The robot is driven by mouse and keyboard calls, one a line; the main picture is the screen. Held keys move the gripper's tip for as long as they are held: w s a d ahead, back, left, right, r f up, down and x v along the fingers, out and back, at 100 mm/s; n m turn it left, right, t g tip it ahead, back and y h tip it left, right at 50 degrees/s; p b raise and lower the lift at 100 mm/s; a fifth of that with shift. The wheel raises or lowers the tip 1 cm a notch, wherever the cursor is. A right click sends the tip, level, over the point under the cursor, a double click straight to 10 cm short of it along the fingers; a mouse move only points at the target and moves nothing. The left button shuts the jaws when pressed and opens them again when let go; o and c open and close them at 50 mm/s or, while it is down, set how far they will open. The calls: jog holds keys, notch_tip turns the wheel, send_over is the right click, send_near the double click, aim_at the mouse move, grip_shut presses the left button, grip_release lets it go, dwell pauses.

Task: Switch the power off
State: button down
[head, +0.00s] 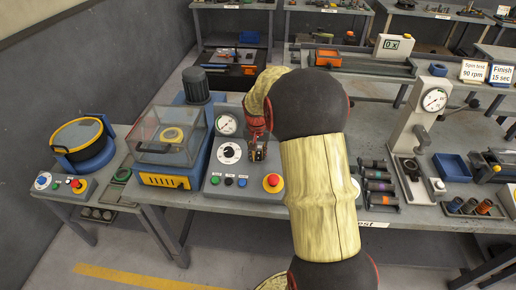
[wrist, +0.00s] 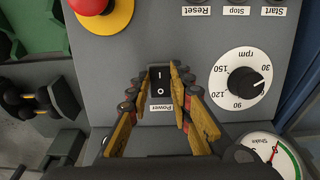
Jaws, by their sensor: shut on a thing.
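The power switch (wrist: 160,83) is a small black rocker marked I and O, with the word Power beside it, on a grey control panel (wrist: 130,50). I cannot tell which half of the rocker is pressed in.
A red emergency stop (head: 272,182) on a yellow ring sits close to my gripper. An rpm dial (head: 229,152), a gauge (head: 227,124) and the Start, Stop and Reset buttons are on the panel. A machine with a clear cover (head: 172,134) stands left; several dark cylinders lie right.

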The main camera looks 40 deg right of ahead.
jog(key=shift+d+y+p, duration=0.1)
jog(key=shift+y+p, duration=0.2)
jog(key=shift+p, duration=0.55)
jog(key=c, duration=1.7)
grip_release()
jog(key=shift+o, duration=0.4)
jog(key=shift+r, duration=0.1)
notch_tip(320, 180, up, 12)
jog(key=shift+s+a, duration=0.35)
jog(key=shift+a, duration=0.1)
